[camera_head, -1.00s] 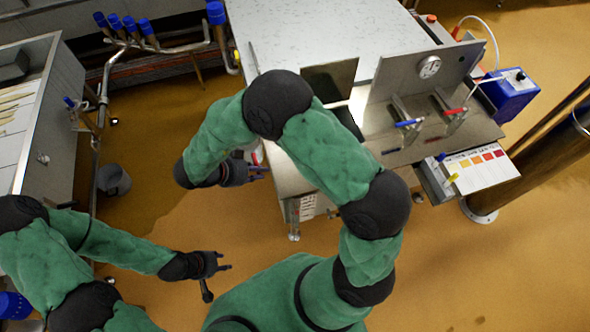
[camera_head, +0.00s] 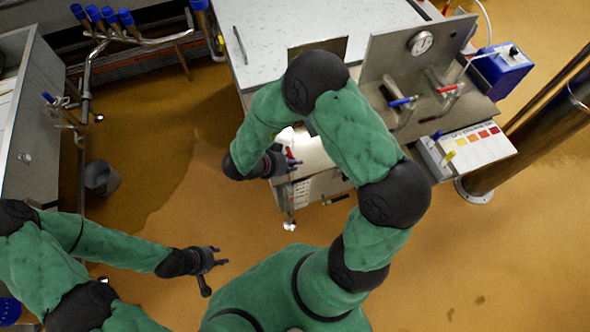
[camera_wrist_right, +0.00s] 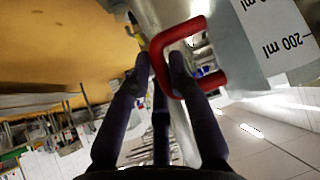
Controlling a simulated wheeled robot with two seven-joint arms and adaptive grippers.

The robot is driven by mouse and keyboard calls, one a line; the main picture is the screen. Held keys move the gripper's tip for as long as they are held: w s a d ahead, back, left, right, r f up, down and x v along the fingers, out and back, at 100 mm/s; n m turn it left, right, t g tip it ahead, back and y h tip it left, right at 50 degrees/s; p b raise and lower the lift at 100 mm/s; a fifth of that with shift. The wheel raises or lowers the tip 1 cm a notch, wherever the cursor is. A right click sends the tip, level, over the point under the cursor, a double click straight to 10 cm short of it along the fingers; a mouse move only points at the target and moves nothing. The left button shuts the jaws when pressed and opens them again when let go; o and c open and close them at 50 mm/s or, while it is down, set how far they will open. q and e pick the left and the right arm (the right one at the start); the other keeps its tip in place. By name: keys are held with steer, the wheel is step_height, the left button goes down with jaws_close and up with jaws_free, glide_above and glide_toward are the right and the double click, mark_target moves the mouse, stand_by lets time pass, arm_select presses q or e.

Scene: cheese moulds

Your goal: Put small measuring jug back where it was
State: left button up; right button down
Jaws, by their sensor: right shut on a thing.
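The small measuring jug shows in the right wrist view as a pale grey wall (camera_wrist_right: 275,45) with black "200 ml" marks and a red handle (camera_wrist_right: 208,32). My right gripper (camera_wrist_right: 163,62) is shut on the red handle, with its dark fingers around the handle's end. In the head view my right gripper (camera_head: 291,163) is at the near left corner of the steel bench; the jug is mostly hidden there by my arm and hand. My left gripper (camera_head: 222,256) is open and empty, low over the floor.
The bench has a pale top (camera_head: 300,30) and an upright steel panel (camera_head: 385,60) with a gauge, with red and blue clamps before it. A blue box (camera_head: 503,72) and a colour chart (camera_head: 477,146) are at right. A grey bucket (camera_head: 102,178) stands on the floor.

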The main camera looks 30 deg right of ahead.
steer(key=shift+s+d+f, duration=0.1)
steer(key=shift+d+f, duration=0.25)
steer(key=shift+f, duration=0.1)
step_height(320, 180, down, 3)
steer(key=shift+d+f+b, duration=0.1)
steer(key=shift+f+b, duration=0.05)
steer(key=shift+b, duration=0.95)
steer(key=c, duration=1.2)
jaws_free()
steer(key=shift+o, duration=0.2)
